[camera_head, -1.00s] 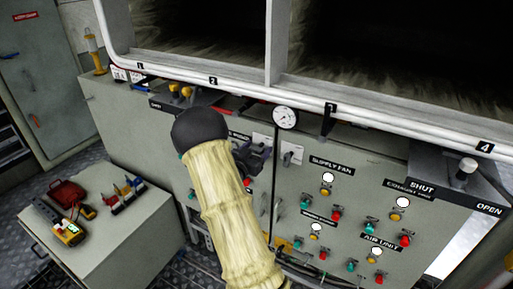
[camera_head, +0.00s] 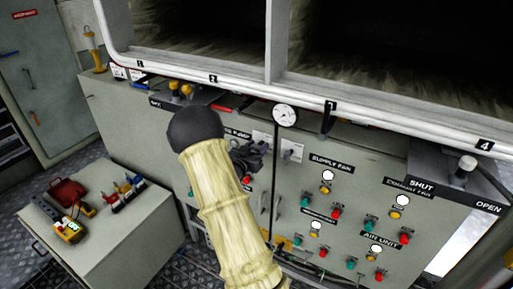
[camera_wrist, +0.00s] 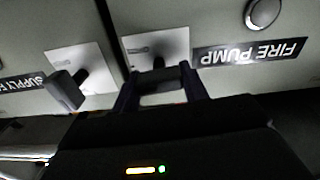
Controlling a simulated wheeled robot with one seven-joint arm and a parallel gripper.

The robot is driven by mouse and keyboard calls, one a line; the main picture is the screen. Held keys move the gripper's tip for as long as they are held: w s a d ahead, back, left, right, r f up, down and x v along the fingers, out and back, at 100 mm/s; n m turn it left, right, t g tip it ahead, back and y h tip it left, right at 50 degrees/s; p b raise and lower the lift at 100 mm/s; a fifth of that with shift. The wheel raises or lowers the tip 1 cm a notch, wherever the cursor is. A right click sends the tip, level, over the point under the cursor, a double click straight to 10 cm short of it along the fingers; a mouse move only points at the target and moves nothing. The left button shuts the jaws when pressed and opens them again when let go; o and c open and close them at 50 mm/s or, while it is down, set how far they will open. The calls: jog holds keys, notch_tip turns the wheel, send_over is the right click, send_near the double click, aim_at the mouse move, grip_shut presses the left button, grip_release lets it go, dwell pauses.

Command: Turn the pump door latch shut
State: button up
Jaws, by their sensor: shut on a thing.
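The pump door latch is a dark handle on a pale square plate (camera_wrist: 140,47), beside the upside-down FIRE PUMP label (camera_wrist: 248,53) in the wrist view. My gripper (camera_wrist: 160,92) has its two fingers on either side of the dark handle, closed on it; the handle's far end is partly hidden by the gripper body. In the head view my gripper (camera_head: 246,158) is at the panel, left of the door seam, just below the latch's pale plate (camera_head: 262,140). My arm covers part of the pump door.
A second latch (camera_wrist: 68,90) on its own plate sits across the seam, close to my gripper; it shows in the head view too (camera_head: 291,150). A white rail (camera_head: 390,125) and a gauge (camera_head: 285,117) are above. A cabinet with tools (camera_head: 150,215) stands at left.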

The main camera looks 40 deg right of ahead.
jog(key=n+p, duration=0.1)
jog(key=n, duration=0.3)
jog(key=shift+w+n, duration=0.15)
jog(key=shift+n, duration=0.15)
jog(key=n+p, duration=0.1)
jog(key=n, duration=0.3)
jog(key=shift+a+n, duration=0.1)
jog(key=shift+n, duration=0.2)
jog(key=n+p, duration=0.1)
jog(key=n, duration=0.3)
jog(key=shift+w+f+p, duration=0.1)
jog(key=shift+p, duration=0.3)
jog(key=shift+f+n+p, duration=0.1)
jog(key=shift+n+p, duration=0.25)
jog(key=shift+n, duration=1.55)
jog(key=o, duration=1)
